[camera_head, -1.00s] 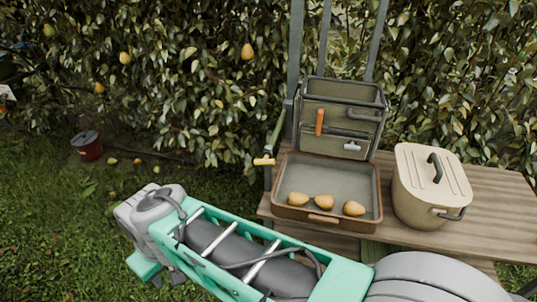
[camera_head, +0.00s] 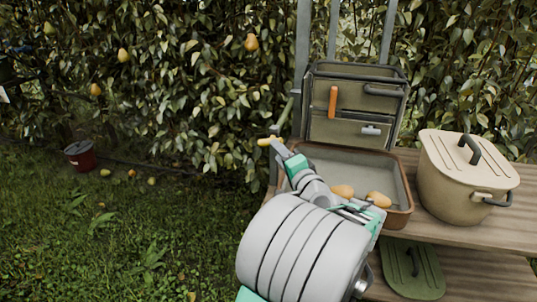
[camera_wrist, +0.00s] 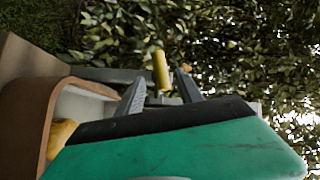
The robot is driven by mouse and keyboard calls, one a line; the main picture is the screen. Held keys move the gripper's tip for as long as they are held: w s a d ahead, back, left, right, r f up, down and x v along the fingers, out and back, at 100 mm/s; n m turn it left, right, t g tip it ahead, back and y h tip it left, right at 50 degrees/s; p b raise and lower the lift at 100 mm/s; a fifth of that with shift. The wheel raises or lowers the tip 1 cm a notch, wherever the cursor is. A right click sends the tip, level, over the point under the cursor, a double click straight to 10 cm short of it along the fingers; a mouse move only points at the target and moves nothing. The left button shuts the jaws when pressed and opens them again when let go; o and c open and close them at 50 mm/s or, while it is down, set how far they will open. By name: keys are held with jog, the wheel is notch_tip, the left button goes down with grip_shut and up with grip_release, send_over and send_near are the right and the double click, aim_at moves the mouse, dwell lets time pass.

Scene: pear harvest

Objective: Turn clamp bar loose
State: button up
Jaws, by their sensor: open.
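The clamp bar's yellow handle (camera_head: 265,141) is at the left edge of the wooden table, near the tray's back left corner. In the wrist view the yellow handle (camera_wrist: 161,70) lies in the gap between my fingertips in the picture, just beyond them. My gripper (camera_wrist: 160,86) is open, with one grey finger on each side of the handle. I cannot tell whether either finger touches it. In the head view my gripper (camera_head: 281,150) is just right of the handle, and its fingers are partly hidden by my own wrist.
A brown-rimmed tray (camera_head: 398,220) with pears (camera_head: 378,199) lies right below my arm. A tool organiser (camera_head: 357,78) stands behind it. A lidded beige pot (camera_head: 450,195) stands at right. A green board (camera_head: 412,268) lies on the lower shelf. Grass at left is open, with a red bucket (camera_head: 80,155).

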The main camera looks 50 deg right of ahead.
aim_at(269, 140)
jog(key=b+x, duration=0.1)
jog(key=x, duration=0.6)
jog(key=shift+w+a+r, duration=0.1)
jog(key=shift+a, duration=0.05)
grip_shut()
